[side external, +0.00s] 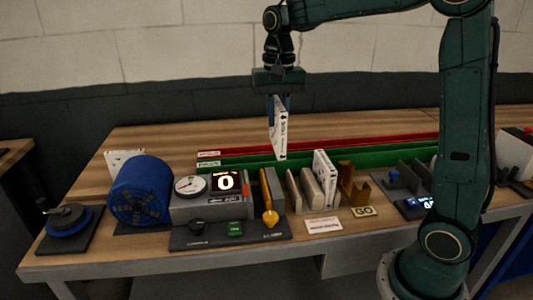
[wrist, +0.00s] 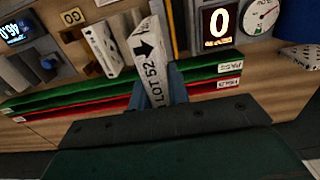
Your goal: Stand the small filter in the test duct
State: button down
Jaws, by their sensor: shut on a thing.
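My gripper (side external: 279,104) is shut on a white framed filter (side external: 279,132), held upright in the air above the table. In the wrist view, the filter (wrist: 148,58) shows a black arrow and "LOT 52" on its edge, between my blue fingers. A grey test unit (side external: 205,207) stands at the front centre, with a round gauge (side external: 190,186) and a display reading 0 (side external: 227,182). A blue blower (side external: 140,190) is at its left. A yellow-handled part (side external: 270,215) is at its right. Which opening is the duct's slot, I cannot tell.
A second white filter (side external: 325,178) stands among beige slotted holders (side external: 303,190), right of the test unit. A brown gauge block (side external: 352,184) and a "GO" plate (side external: 363,211) are beside it. Long red (side external: 330,146) and green (side external: 370,149) trays run behind.

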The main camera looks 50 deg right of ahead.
jog(key=w+a+f, duration=0.3)
jog(key=a, duration=0.1)
jog(key=shift+w+f, duration=0.25)
jog(key=shift+f, duration=0.15)
jog(key=shift+a+f, duration=0.1)
jog(key=shift+f, duration=2.3)
jog(key=shift+f, duration=3.5)
dwell(1.3)
